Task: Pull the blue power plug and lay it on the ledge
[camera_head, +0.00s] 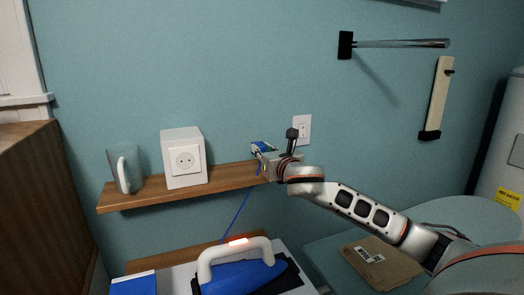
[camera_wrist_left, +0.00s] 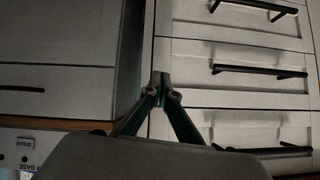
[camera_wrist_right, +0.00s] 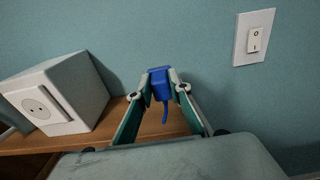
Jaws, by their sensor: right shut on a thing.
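The blue power plug (camera_wrist_right: 159,84) is between the fingertips of my right gripper (camera_wrist_right: 160,84), which is shut on it. In the head view the plug (camera_head: 262,147) shows at the tip of my right gripper (camera_head: 260,152), over the right end of the wooden ledge (camera_head: 232,178). I cannot tell whether the plug touches the ledge. Its blue cord (camera_head: 236,215) hangs down toward the blue iron. The white socket box (camera_head: 184,160) stands on the ledge with its outlet bare; it also shows in the right wrist view (camera_wrist_right: 85,90). My left gripper (camera_wrist_left: 161,80) has its fingertips together, facing drawers, with nothing seen between them.
A clear pitcher (camera_head: 124,172) stands at the ledge's left end. A blue iron (camera_head: 240,272) with a white handle is below. A wall switch (camera_wrist_right: 254,38) is right of my right gripper. The ledge between box and gripper is clear.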

